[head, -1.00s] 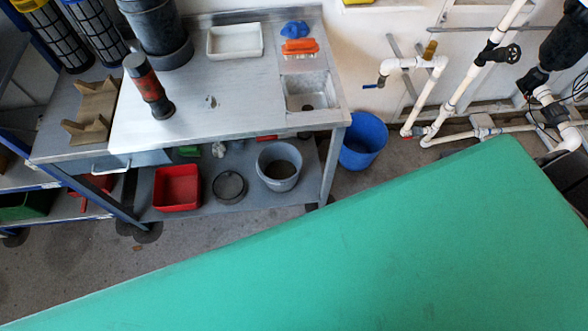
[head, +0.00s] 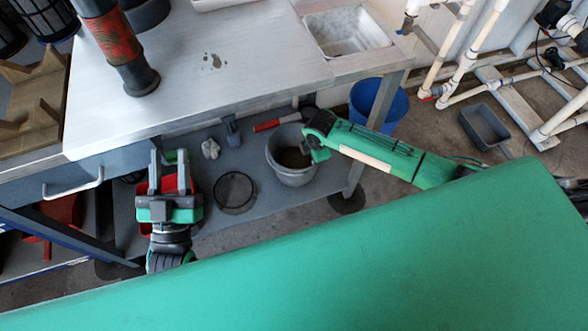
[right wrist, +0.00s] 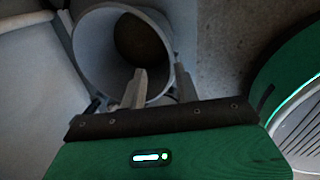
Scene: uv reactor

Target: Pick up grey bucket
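The grey bucket (head: 292,177) stands upright on the bench's lower shelf, with something brownish at its bottom. In the right wrist view the bucket (right wrist: 97,50) fills the upper left. My right gripper (right wrist: 160,70) is at the bucket's rim, one finger inside the mouth and the other outside the wall. The fingers look apart, with the wall between them. In the head view my right gripper (head: 316,150) is at the bucket's right side, its fingers mostly hidden. My left gripper (head: 169,160) is open and empty, above the red bin (head: 171,184).
The metal workbench (head: 250,60) overhangs the shelf, and its leg (head: 372,125) stands right of the bucket. A round dark sieve (head: 235,192) lies left of the bucket. A blue bucket (head: 392,105) and a grey tray (head: 484,127) are on the floor further right.

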